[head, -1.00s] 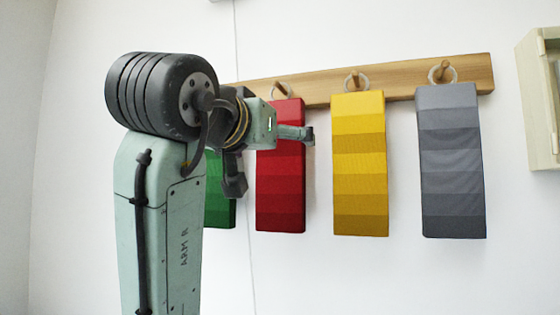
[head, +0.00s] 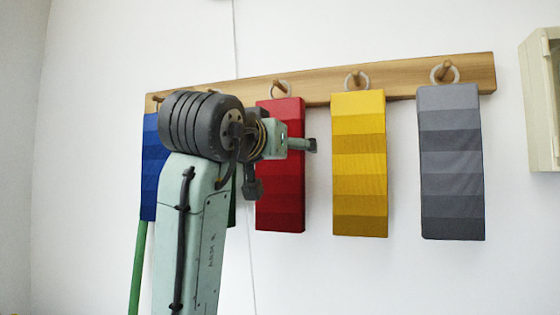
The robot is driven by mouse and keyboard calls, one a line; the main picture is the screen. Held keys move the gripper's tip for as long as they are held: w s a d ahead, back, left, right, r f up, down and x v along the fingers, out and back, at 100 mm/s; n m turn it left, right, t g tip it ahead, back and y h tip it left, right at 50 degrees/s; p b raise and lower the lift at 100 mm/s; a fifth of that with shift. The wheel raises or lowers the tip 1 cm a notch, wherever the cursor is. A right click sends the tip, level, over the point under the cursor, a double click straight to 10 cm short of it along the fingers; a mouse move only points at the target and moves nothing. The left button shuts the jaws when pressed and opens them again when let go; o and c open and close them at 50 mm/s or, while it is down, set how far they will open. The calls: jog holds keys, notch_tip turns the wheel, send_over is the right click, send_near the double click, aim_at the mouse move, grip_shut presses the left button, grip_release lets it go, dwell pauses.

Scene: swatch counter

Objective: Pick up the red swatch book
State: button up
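The red swatch book (head: 281,208) hangs by a ring from a peg on the wooden rail (head: 310,91). Its upper and middle left part is hidden behind my gripper. My gripper (head: 282,167) is in front of the red book as seen from the head. One finger points right across the book, and the other hangs lower at its left edge. The fingers are spread apart, and I see nothing held. I cannot tell how far the gripper is from the book, or whether they touch.
A yellow swatch book (head: 359,165) and a grey one (head: 451,165) hang to the right. A blue one (head: 149,170) hangs at the far left. A green one is almost hidden behind my arm. A green pole (head: 138,268) stands at lower left. A cream box (head: 543,100) is at the right edge.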

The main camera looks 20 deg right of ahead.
jog(key=c, duration=1.2)
